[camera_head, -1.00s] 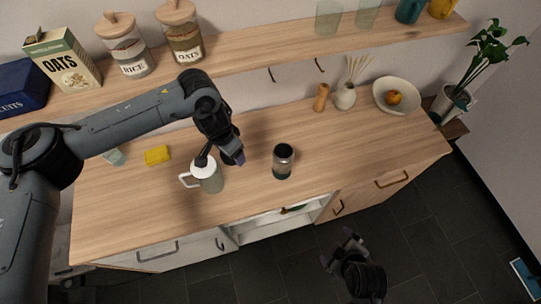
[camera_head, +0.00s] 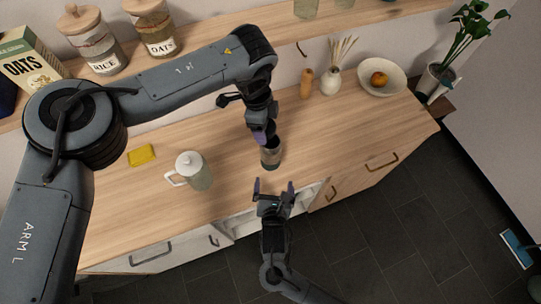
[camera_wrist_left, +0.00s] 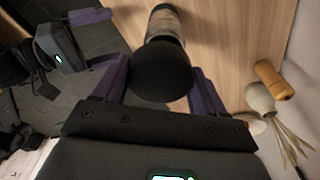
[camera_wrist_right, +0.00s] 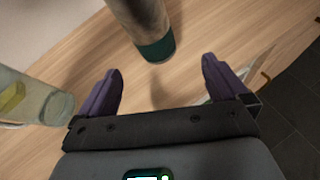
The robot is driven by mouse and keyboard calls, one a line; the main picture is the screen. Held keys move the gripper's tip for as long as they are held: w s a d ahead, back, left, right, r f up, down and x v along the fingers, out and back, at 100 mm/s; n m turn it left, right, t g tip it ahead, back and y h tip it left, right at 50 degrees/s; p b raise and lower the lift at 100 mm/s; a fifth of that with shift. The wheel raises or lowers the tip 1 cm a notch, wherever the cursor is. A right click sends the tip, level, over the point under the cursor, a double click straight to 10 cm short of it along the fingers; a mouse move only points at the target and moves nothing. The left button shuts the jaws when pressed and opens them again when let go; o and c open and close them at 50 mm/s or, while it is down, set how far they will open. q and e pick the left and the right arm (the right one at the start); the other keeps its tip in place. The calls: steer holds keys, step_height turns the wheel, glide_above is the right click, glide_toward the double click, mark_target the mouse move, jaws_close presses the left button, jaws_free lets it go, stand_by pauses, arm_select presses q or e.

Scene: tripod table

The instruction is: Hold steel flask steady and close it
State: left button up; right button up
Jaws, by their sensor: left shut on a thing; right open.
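The steel flask (camera_head: 271,158) stands upright on the wooden counter (camera_head: 330,135). Its steel body and teal base (camera_wrist_right: 157,50) show in the right wrist view. My left gripper (camera_head: 264,136) is directly above the flask, shut on a round black lid (camera_wrist_left: 160,72). The lid covers the flask's mouth in the left wrist view, so I cannot tell whether they touch. My right gripper (camera_head: 273,186) is open and empty at the counter's front edge. Its fingers point towards the flask but stay apart from it.
A wooden shaker (camera_head: 307,82), a reed vase (camera_head: 331,81) and a fruit bowl (camera_head: 382,80) stand at the back right. The counter right of the flask is clear.

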arm_select(q)
steer(key=shift+w+d+r+m, duration=0.25)
steer(key=shift+d+r+m, duration=0.25)
steer(key=shift+d+r, duration=0.3)
arm_select(e)
steer(key=shift+w+a+r+n+t, duration=0.6)
steer(key=shift+w+r+n, duration=0.1)
steer(key=shift+n, duration=0.2)
arm_select(q)
steer(key=shift+d+f, duration=0.1)
arm_select(e)
steer(key=shift+f, duration=0.1)
steer(key=x, duration=1.2)
steer(key=shift+d, duration=0.1)
steer(key=c, duration=1.5)
arm_select(q)
glide_toward(271, 153)
steer(key=shift+w+d+f, duration=0.3)
steer(key=shift+w+f, duration=0.3)
steer(key=shift+w, duration=0.15)
steer(key=shift+w+d+f, duration=0.25)
steer(key=shift+w+f, duration=0.3)
steer(key=shift+w, duration=0.2)
steer(key=shift+f, duration=0.1)
steer(key=shift+f, duration=0.8)
steer(key=shift+f, duration=0.55)
